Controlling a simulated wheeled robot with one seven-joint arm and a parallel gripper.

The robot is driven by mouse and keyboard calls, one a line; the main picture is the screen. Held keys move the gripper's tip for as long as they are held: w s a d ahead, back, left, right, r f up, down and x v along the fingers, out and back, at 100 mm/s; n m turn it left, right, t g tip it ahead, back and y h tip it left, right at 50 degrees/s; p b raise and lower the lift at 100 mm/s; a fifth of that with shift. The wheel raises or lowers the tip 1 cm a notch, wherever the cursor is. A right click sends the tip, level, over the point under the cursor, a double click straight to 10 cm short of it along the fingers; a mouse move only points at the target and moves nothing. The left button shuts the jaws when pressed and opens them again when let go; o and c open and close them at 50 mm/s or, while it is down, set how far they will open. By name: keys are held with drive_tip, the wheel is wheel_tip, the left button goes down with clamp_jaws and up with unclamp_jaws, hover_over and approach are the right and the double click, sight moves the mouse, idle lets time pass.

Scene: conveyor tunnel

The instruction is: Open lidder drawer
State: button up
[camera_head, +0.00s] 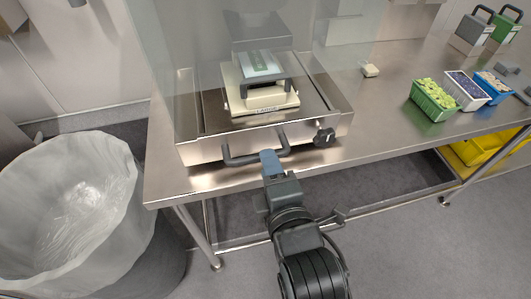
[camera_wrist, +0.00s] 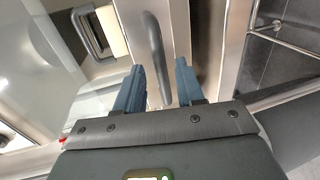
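The lidder (camera_head: 262,70) stands on a steel table, behind a clear panel. Its shallow steel drawer (camera_head: 205,150) has a dark U-shaped handle (camera_head: 240,159) on the front. My gripper (camera_head: 269,158) is at the right part of this handle, its blue fingers pointing at the drawer front. In the wrist view, the two fingers of my gripper (camera_wrist: 160,72) are apart. The handle bar (camera_wrist: 156,45) runs between them, with gaps visible at both sides. I cannot tell whether either finger touches the bar. A black knob (camera_head: 324,137) sits on the drawer front at the right.
A large lined bin (camera_head: 75,200) stands at the left, below the table's edge. A yellow crate (camera_head: 487,147) is underneath.

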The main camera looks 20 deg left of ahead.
drive_tip(key=shift+x, duration=2.05)
drive_tip(key=shift+c, duration=0.2)
clamp_jaws()
